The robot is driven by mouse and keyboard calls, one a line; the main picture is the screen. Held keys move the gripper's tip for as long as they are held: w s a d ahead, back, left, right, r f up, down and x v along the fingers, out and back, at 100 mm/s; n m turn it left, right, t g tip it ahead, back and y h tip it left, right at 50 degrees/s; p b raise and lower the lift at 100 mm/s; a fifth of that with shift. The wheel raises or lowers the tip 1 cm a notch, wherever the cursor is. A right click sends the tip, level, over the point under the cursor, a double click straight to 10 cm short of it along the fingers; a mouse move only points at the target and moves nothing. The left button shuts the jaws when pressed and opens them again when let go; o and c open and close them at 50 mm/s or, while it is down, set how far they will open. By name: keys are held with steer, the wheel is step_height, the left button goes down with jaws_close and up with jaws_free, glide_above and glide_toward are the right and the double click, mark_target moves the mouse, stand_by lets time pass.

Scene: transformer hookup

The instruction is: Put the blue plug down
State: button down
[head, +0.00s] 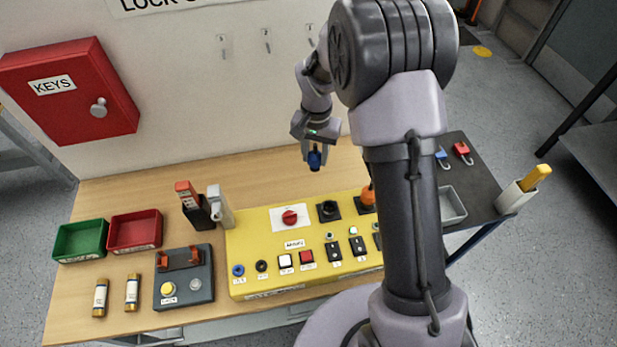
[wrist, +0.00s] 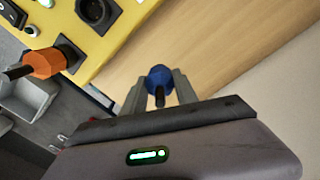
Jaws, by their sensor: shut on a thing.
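My gripper (head: 315,158) is shut on the blue plug (head: 315,160) and holds it up above the back of the wooden table (head: 135,195), behind the yellow panel. In the wrist view the blue plug (wrist: 159,79) sits between the two grey fingers, with a dark tip or cable end pointing toward the camera. Bare wood lies beneath and beyond it in that view. The plug is apart from the table and the panel.
The yellow panel (head: 262,245) carries a red knob (head: 290,217), a black socket (head: 328,210) and an orange plug (wrist: 44,63). Green (head: 80,241) and red (head: 134,231) trays stand at the left. The table's back strip is clear.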

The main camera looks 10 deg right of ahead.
mark_target(315, 145)
step_height(315, 145, down, 7)
steer(key=shift+b, duration=0.9)
steer(key=c, duration=0.9)
jaws_free()
steer(key=shift+c, duration=0.2)
step_height(315, 145, up, 13)
steer(key=p, duration=0.3)
steer(key=shift+s+r+p, duration=0.1)
steer(key=shift+r+p, duration=0.1)
steer(key=shift+p, duration=0.15)
steer(key=s+a+r+t+y, duration=0.15)
steer(key=s+r+t, duration=0.25)
steer(key=s+r, duration=1.2)
steer(key=s+a+r+n+t, duration=0.1)
steer(key=s+a+r, duration=0.1)
steer(key=s, duration=0.8)
steer(key=shift+t, duration=0.4)
